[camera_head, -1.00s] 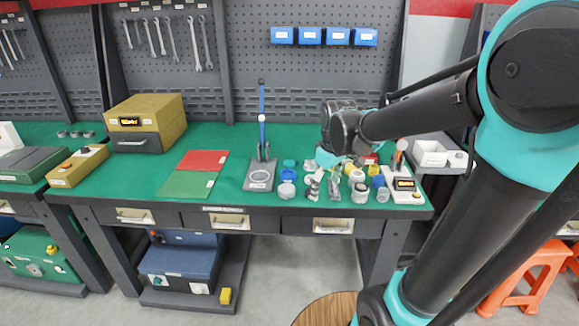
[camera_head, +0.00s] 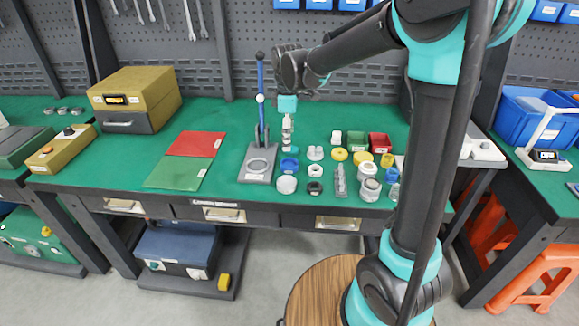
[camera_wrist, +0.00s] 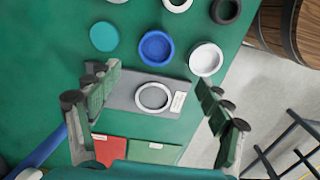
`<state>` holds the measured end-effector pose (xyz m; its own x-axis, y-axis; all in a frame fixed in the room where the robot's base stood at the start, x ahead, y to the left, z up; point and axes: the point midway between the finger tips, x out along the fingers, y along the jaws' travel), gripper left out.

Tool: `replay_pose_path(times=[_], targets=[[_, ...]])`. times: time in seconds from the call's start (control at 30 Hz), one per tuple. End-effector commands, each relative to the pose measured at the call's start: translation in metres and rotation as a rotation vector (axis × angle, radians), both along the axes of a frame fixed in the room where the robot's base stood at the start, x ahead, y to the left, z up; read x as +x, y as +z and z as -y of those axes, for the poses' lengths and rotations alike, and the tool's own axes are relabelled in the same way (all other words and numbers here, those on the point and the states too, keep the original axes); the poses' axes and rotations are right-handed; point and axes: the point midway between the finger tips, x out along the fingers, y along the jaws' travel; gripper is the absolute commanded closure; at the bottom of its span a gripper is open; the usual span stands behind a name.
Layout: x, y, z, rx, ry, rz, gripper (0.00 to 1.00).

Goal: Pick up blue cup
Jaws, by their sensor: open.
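A blue cup (camera_head: 289,165), round and low, sits on the green table just right of the hand press. My gripper (camera_head: 287,146) hangs pointing down above that spot in the head view. In the wrist view my gripper (camera_wrist: 158,80) has its fingers wide apart with nothing between them. A second blue round piece (camera_head: 391,175) stands farther right in the head view.
A teal disc (camera_wrist: 103,36) and a white cup (camera_wrist: 206,58) flank the blue cup. The grey press base (camera_wrist: 125,92) with its ring lies below my gripper. Several other small parts stand to the right. The red mat (camera_head: 196,144) and green mat (camera_head: 180,172) lie left.

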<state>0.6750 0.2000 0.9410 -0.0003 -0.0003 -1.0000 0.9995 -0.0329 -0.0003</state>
Motion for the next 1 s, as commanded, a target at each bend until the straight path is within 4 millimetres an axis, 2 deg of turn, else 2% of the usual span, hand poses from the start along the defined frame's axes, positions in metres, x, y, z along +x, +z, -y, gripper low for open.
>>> replay_pose_path(times=[0.1, 0.23, 0.47, 0.8, 1.0], targets=[[0.0, -0.024, 0.0, 0.0, -0.001, 0.0, 0.21], [0.001, -0.043, 0.0, 0.0, -0.001, 0.0, 0.21], [0.001, -0.058, 0.001, 0.0, -0.002, 0.0, 0.21], [0.008, -0.1, 0.003, 0.0, -0.001, 0.0, 0.21], [0.008, -0.107, 0.003, 0.0, -0.001, 0.0, 0.21]])
